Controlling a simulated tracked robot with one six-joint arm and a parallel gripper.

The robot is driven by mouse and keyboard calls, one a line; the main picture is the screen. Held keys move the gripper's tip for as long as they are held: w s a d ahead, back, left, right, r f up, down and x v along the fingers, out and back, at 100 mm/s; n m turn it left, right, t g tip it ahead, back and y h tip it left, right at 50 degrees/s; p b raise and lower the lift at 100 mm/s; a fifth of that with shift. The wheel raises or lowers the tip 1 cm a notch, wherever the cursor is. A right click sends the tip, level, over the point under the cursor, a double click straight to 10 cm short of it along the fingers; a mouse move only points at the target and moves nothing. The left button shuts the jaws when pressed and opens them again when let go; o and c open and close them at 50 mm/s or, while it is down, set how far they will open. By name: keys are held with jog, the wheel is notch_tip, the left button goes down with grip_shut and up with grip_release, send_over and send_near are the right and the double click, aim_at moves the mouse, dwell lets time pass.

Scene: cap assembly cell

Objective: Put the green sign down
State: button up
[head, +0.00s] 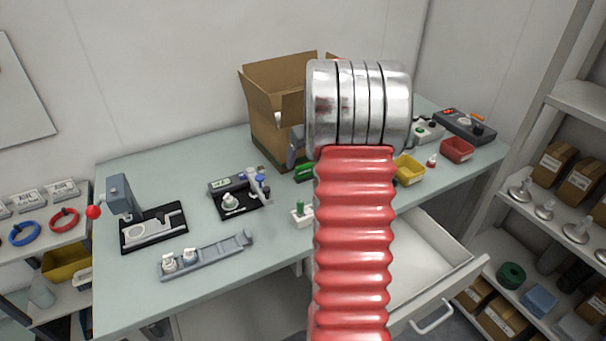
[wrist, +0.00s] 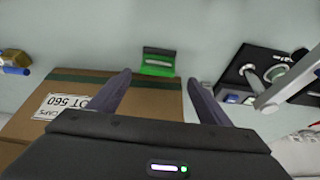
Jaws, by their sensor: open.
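The green sign (wrist: 158,69) stands on the pale table just beyond my fingertips in the wrist view, with a light strip across it. In the head view a small green piece that looks like it (head: 304,174) shows beside the box, partly hidden by my arm. My gripper (wrist: 159,78) is open, its two dark fingers apart with nothing between them. The sign lies ahead of the gap between the fingers, and I cannot tell whether they touch it. In the head view my red arm hides most of the gripper.
An open cardboard box (head: 270,135) stands close behind my gripper. A small press (head: 150,225), a black fixture (head: 240,202) and a grey rail with white parts (head: 205,256) stand left. Yellow (head: 409,170) and red (head: 457,149) bins stand right. A drawer (head: 430,265) is open at the front.

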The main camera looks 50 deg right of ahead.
aim_at(304, 165)
jog(key=shift+w+f, duration=0.15)
jog(key=shift+f, duration=0.25)
jog(key=shift+d+x, duration=0.1)
jog(key=shift+x, duration=1.2)
jog(key=shift+d+x, duration=0.15)
jog(key=shift+x, duration=1.15)
jog(key=shift+c, duration=0.5)
jog(key=c, duration=1.2)
jog(key=shift+o, duration=0.2)
notch_tip(304, 165, up, 10)
jog(key=shift+f, duration=0.1)
